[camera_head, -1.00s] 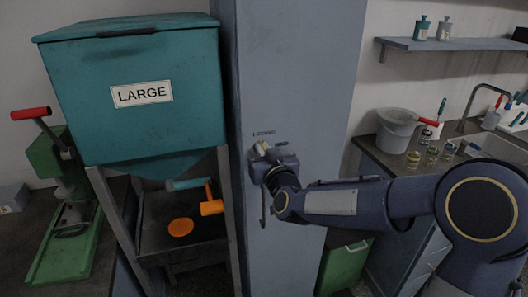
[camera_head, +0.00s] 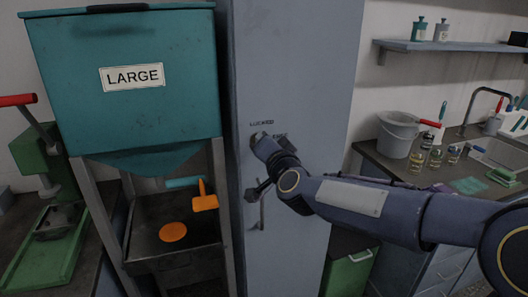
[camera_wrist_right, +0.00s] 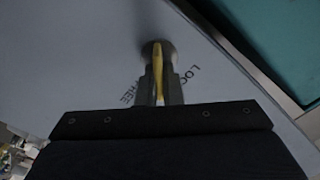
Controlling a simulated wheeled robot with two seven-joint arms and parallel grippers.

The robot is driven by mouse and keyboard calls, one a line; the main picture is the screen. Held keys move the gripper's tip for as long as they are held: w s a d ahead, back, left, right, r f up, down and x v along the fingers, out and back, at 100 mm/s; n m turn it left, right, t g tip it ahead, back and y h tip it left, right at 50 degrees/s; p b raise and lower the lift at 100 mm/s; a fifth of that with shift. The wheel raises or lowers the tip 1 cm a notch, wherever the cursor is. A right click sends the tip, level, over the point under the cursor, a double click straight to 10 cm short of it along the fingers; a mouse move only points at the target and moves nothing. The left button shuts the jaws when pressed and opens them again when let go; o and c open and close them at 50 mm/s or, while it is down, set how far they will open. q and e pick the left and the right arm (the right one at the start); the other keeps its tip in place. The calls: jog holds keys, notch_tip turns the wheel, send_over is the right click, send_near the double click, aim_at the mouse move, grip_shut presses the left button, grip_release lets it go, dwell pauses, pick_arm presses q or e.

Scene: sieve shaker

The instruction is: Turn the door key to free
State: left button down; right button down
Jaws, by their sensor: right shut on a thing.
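The door key (camera_wrist_right: 158,66) is a thin yellow piece standing in a round grey lock (camera_wrist_right: 150,48) on the grey cabinet door (camera_wrist_right: 95,60). My right gripper (camera_wrist_right: 158,88) is shut on the key, with one finger on each side. In the head view my right gripper (camera_head: 262,146) is at the door, just below the "LOCKED" lettering (camera_head: 262,124). It is tilted, and it hides the key and most of the lock. A second label, which seems to read "FREE" (camera_head: 280,136), is partly covered. My left gripper is not in view.
A vertical door handle (camera_head: 262,212) is below the lock, close under my wrist. A teal hopper marked "LARGE" (camera_head: 120,50) stands to the left. A counter with a grey bucket (camera_head: 398,135) and several jars is to the right.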

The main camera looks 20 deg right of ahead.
jog(key=m+b, duration=0.1)
jog(key=m, duration=0.1)
jog(key=m+b, duration=0.2)
jog(key=shift+d+f+m, duration=0.15)
jog(key=shift+f+m, duration=0.15)
jog(key=shift+f, duration=0.1)
jog(key=shift+m+b, duration=0.95)
jog(key=shift+m, duration=0.85)
jog(key=c, duration=1.6)
grip_release()
jog(key=s, duration=0.7)
jog(key=shift+s+d, duration=0.15)
jog(key=shift+s, duration=0.25)
